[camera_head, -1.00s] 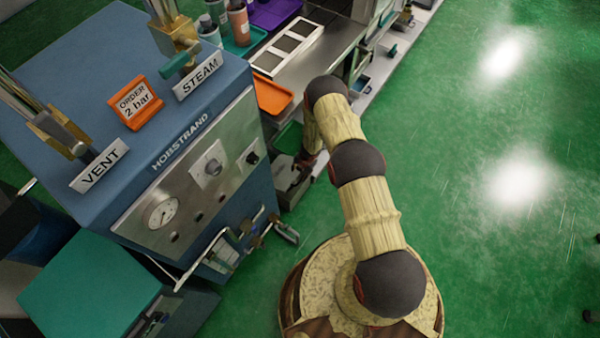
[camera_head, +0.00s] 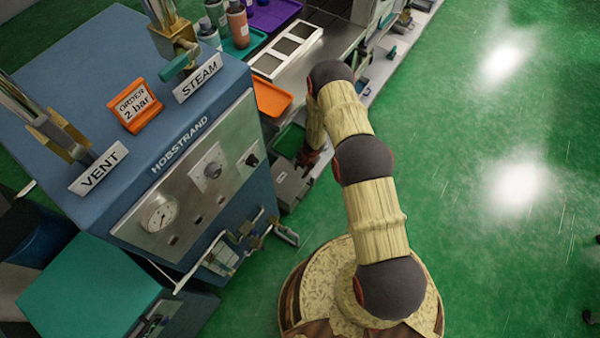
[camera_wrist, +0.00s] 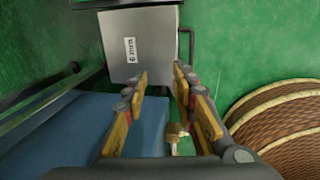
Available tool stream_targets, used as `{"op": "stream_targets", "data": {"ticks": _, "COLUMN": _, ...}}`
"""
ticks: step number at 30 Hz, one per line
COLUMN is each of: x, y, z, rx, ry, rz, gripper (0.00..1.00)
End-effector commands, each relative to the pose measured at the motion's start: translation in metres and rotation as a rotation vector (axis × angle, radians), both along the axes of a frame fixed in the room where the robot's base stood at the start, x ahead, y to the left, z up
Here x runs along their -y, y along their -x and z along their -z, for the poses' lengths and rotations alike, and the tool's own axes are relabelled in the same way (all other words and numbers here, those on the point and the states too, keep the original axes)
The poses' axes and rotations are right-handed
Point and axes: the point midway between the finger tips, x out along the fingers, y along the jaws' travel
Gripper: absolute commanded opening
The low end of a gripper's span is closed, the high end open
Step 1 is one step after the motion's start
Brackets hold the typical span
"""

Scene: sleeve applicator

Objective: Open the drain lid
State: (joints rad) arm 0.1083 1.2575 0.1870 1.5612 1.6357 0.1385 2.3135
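A grey box with a small white label (camera_wrist: 130,50) lies ahead of my fingertips in the wrist view. Its lettering is too small to read surely, and I cannot tell whether its top is the drain lid. A thin dark bar (camera_wrist: 190,45) runs along its right side. A grey box (camera_head: 291,186) also shows low beside the blue machine in the head view, just below my gripper (camera_head: 308,158). In the wrist view my gripper (camera_wrist: 163,82) is open, with its two yellow-padded fingers apart and nothing between them. The fingertips appear near the box's lower edge; contact cannot be told.
The blue machine (camera_head: 100,50) stands left of my arm. A green tray (camera_head: 289,139) and an orange tray (camera_head: 271,97) are behind the grey box.

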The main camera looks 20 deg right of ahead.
Motion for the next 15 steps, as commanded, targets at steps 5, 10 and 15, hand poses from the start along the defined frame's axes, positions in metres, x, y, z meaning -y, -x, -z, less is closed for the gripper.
{"op": "stream_targets", "data": {"ticks": 5, "x": 0.004, "y": 0.005, "z": -0.031, "rx": 0.0, "ry": 0.0, "rz": 0.002, "gripper": 0.27}}
{"op": "stream_targets", "data": {"ticks": 10, "x": 0.007, "y": 0.009, "z": -0.05, "rx": -0.001, "ry": 0.0, "rz": 0.001, "gripper": 0.27}}
{"op": "stream_targets", "data": {"ticks": 15, "x": 0.007, "y": 0.011, "z": -0.057, "rx": -0.002, "ry": 0.0, "rz": 0.002, "gripper": 0.27}}
